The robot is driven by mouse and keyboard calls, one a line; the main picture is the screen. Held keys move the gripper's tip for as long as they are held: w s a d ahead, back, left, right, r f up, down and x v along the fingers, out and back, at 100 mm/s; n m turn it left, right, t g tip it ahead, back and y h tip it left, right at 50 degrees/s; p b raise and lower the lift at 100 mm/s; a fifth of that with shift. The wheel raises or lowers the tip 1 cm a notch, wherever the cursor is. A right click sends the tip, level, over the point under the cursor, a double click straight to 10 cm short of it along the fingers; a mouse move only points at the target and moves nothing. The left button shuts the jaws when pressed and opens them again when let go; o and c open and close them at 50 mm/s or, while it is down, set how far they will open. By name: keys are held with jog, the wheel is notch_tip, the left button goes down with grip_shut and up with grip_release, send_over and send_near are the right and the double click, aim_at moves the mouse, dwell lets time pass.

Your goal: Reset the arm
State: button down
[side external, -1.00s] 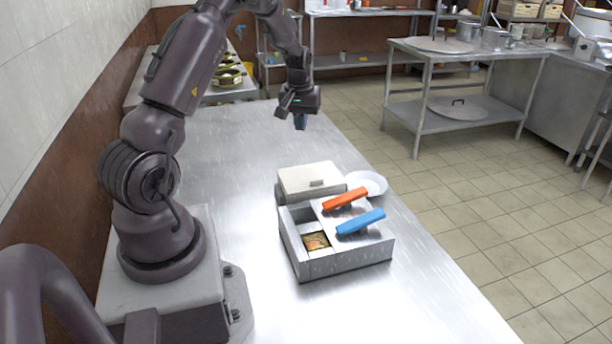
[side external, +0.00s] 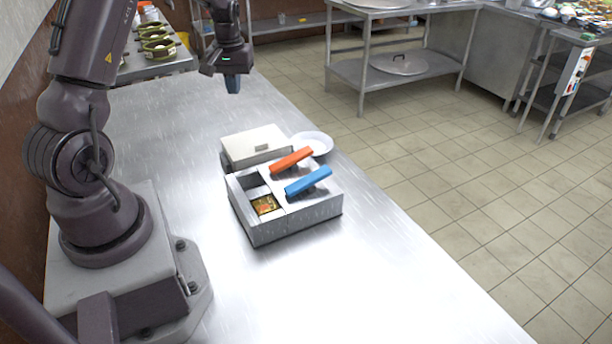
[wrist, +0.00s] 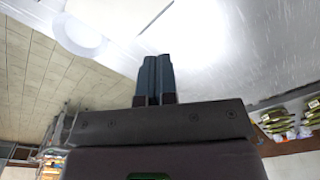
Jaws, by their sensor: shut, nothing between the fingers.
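My gripper (side external: 232,84) hangs over the far part of the steel table, fingers pointing down, clear of the surface. In the wrist view my gripper (wrist: 155,78) has its two dark fingers together, with nothing between them. The steel table (side external: 390,295) runs along in front of my base. A metal box (side external: 288,228) stands on it, with an orange-handled lid (side external: 291,159) and a blue-handled lid (side external: 308,181) on its right part. An open compartment at its left holds a small orange-and-green item (side external: 265,204).
A closed pale box (side external: 256,143) and a white plate (side external: 314,142) sit behind the metal box. The plate also shows in the wrist view (wrist: 78,36). Green containers (side external: 158,46) stand on a counter at back left. The table's near part is clear.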

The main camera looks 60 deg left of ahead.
jog(key=s+d+r+m+t, duration=0.1)
jog(key=s+d+r+m, duration=0.2)
jog(key=d, duration=0.7)
jog(key=s+d+r+m+t, duration=0.2)
jog(key=s+d+r+m, duration=0.2)
jog(key=d+r, duration=0.4)
jog(key=s+d+r+m+t, duration=0.2)
jog(key=s+d+r+m, duration=0.1)
jog(key=d, duration=1.1)
jog(key=shift+s+d+r+m+h, duration=0.25)
jog(key=shift+r+m, duration=0.45)
jog(key=shift+r, duration=0.7)
